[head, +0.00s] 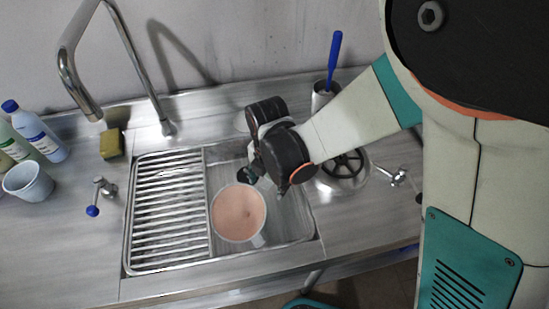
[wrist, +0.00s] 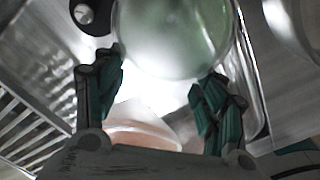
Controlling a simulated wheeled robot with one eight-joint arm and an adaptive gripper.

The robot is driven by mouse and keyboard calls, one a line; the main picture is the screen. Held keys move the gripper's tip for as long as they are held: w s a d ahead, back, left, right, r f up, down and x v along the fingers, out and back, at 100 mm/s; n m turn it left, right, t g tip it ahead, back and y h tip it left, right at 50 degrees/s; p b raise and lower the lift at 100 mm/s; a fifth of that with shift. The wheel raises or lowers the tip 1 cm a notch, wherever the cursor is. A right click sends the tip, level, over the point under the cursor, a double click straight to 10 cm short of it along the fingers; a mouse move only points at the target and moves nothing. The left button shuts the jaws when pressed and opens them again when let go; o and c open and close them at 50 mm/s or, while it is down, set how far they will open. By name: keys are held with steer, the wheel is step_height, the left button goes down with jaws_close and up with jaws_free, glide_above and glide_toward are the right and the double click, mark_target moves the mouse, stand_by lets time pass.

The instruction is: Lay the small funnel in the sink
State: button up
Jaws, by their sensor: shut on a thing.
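My gripper (head: 250,174) is low over the right-hand basin of the steel sink (head: 297,232). In the wrist view its two fingers (wrist: 162,72) stand apart, shut on a pale green, translucent round thing, which looks like the small funnel (wrist: 175,38). The head view mostly hides it behind my wrist; I cannot tell whether it touches the sink. A white-rimmed round vessel, pinkish inside (head: 238,212), with a small tab is in the basin just in front of my gripper. Part of its pink surface shows low in the wrist view (wrist: 145,135).
A ribbed drainer (head: 168,212) fills the sink's left half. The tall tap (head: 72,75) stands behind it. Bottles (head: 40,132), a pale cup (head: 28,182) and a sponge (head: 111,143) are at left. A holder with a blue-handled brush (head: 334,62) is behind my arm.

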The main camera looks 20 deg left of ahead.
steer(key=o, duration=0.8)
steer(key=shift+o, duration=0.2)
step_height(320, 180, up, 13)
steer(key=p, duration=0.5)
steer(key=shift+r, duration=0.15)
steer(key=shift+s, duration=0.1)
